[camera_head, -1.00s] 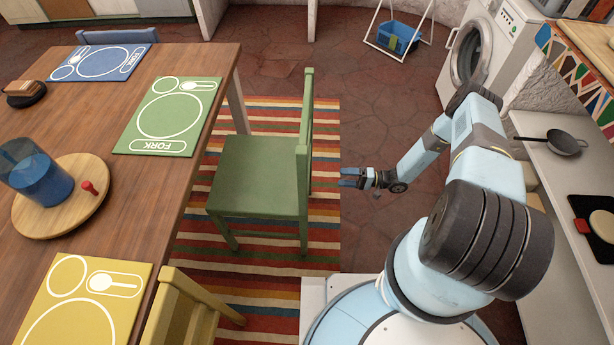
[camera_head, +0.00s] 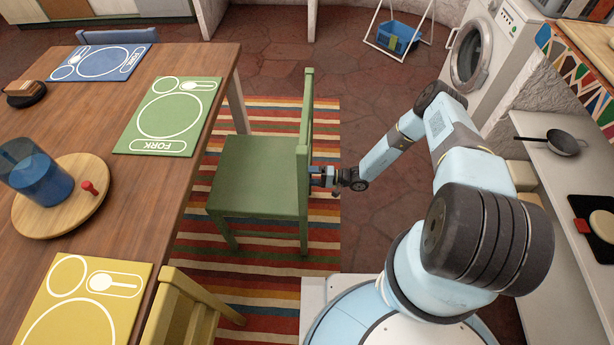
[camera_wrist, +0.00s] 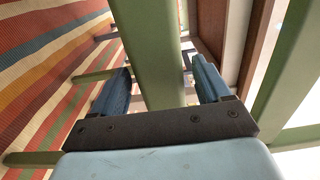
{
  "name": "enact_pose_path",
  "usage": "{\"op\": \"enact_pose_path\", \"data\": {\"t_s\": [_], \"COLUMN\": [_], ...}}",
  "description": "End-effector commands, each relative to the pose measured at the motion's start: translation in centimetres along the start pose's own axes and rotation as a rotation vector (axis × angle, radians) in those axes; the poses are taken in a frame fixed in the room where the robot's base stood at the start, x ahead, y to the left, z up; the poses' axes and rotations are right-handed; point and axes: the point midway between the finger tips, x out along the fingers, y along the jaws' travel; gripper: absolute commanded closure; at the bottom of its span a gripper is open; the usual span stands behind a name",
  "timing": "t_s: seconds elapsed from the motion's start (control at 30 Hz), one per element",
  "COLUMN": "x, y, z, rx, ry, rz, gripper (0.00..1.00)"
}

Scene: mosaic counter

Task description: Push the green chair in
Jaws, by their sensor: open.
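The green chair (camera_head: 258,178) stands on the striped rug at the right side of the wooden table (camera_head: 190,130). Its seat faces the table and its backrest is on the side towards my arm. My gripper (camera_head: 318,176) is at the backrest, low down, on the side away from the table. In the wrist view my gripper (camera_wrist: 163,88) is open, with blue fingers on either side of a green chair bar (camera_wrist: 150,45). I cannot tell whether the fingers touch the bar. The fingertips are partly hidden behind the backrest in the head view.
A yellow chair (camera_head: 190,310) stands at the near side of the rug (camera_head: 270,265). A counter (camera_head: 560,190) with a pan (camera_head: 563,142) is at the right, and a washing machine (camera_head: 485,50) stands behind. The tiled floor (camera_head: 370,100) behind the green chair is clear.

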Motion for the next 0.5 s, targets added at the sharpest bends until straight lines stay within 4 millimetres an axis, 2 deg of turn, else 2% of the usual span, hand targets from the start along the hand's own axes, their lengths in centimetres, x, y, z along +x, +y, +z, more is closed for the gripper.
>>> {"op": "enact_pose_path", "data": {"t_s": [0.3, 0.5], "x": [0.31, 0.29], "y": [-0.02, -0.02], "z": [-0.02, -0.03], "rx": [0.000, 0.000], "ry": [0.000, 0.000], "rz": [0.000, 0.000], "gripper": [0.23, 0.42]}}
